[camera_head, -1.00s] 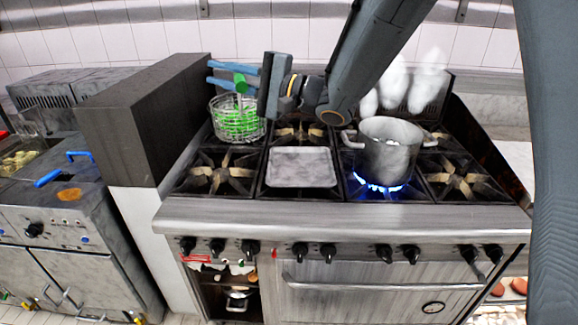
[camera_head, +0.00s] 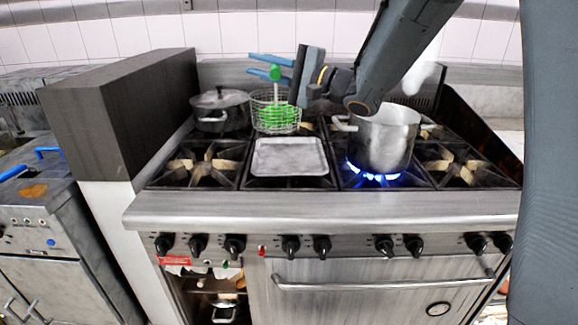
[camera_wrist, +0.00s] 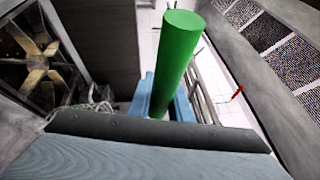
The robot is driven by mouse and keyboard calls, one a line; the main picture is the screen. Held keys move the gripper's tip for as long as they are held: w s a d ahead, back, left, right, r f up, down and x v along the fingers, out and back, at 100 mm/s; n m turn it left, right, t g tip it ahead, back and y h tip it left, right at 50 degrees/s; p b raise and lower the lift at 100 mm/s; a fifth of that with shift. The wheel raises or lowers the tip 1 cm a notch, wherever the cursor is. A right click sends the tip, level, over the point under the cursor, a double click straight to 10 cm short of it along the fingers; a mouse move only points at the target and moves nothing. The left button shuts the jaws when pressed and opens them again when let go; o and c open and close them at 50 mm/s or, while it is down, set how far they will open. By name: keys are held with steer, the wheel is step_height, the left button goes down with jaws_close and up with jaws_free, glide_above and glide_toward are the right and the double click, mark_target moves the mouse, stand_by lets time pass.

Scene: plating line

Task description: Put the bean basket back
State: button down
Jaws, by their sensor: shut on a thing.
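The bean basket (camera_head: 275,112) is a round wire basket with green beans inside and an upright green handle (camera_head: 275,73). It shows over the back of the stove, behind the flat tray. I cannot tell whether its bottom touches the stove. My gripper (camera_head: 272,70), with pale blue fingers, is shut on the handle from the right. In the wrist view the green handle (camera_wrist: 175,65) stands between the blue fingers; the basket body is mostly hidden there.
A steaming pot (camera_head: 385,140) stands over a blue flame at right. A dark lidded pot (camera_head: 220,110) is at the back left burner. A flat metal tray (camera_head: 290,157) lies in front of the basket. A tall dark block (camera_head: 120,115) borders the stove's left side.

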steer(key=w+d+b, duration=0.1)
steer(key=w+d+f+t, duration=0.1)
steer(key=d, duration=0.1)
steer(key=shift+f+m+b, duration=0.2)
steer(key=shift+m+b, duration=0.1)
steer(key=shift+b, duration=0.05)
steer(key=shift+d+f, duration=0.1)
steer(key=shift+f, duration=0.15)
step_height(320, 180, down, 10)
steer(key=p, duration=0.1)
steer(key=shift+r, duration=0.25)
steer(key=shift+f, duration=0.15)
steer(key=c, duration=1.6)
jaws_free()
steer(key=shift+h, duration=0.3)
steer(key=shift+c, duration=0.2)
steer(key=b+v, duration=0.2)
steer(key=v, duration=1)
